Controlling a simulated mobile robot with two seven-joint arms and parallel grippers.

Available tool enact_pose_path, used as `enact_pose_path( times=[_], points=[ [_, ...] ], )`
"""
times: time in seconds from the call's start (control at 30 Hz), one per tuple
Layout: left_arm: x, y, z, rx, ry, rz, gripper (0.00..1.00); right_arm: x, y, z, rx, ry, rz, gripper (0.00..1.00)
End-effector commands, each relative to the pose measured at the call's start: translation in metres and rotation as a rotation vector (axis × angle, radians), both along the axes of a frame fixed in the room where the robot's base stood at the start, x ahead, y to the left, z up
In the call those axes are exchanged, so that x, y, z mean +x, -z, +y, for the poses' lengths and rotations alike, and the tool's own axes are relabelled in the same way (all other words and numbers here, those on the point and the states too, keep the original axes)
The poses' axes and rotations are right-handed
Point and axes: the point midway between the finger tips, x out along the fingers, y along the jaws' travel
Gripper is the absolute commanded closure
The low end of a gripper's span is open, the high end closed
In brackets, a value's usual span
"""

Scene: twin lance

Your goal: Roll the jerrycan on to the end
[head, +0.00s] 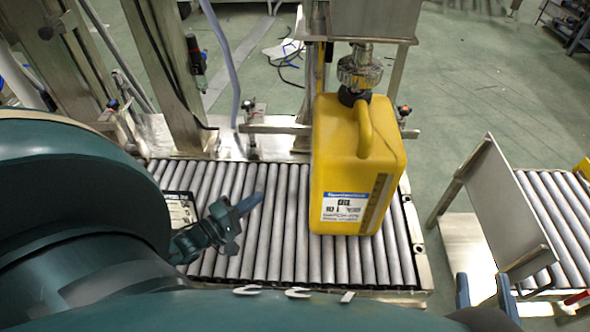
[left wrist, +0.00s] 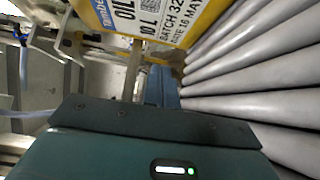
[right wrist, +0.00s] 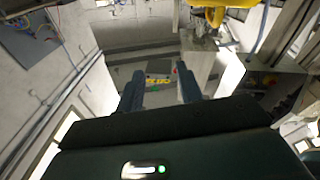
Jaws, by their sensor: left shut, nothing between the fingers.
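The yellow jerrycan (head: 340,150) stands upright on the roller conveyor (head: 262,235), toward its right end, with its labelled face toward me. Its label and lower body also show at the top of the left wrist view (left wrist: 150,18). A metal filling nozzle (head: 360,68) is right above its black neck; I cannot tell whether they touch. My left gripper (head: 255,200) is shut and empty over the rollers, left of the jerrycan and apart from it. My right gripper (head: 482,278) is open and empty at the lower right, past the conveyor's right end; its fingers show apart in the right wrist view (right wrist: 162,85).
A second roller conveyor (head: 565,225) lies at the right, across a gap of floor. Metal posts (head: 170,80) and a rail with clamps (head: 275,129) line the far side. A dark-framed panel (head: 180,210) lies at the left.

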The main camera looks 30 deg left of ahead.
Motion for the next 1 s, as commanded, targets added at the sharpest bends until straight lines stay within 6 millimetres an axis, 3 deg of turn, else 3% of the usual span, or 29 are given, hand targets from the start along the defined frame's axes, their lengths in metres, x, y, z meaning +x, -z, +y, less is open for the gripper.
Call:
enact_pose_path(
  times=[1.0],
  points=[
    [0.051,0.001,-0.012,-0.001,0.0,-0.001,1.0,0.002,0.003,0.002,0.042,-0.01,0.0,0.64]
  ],
)
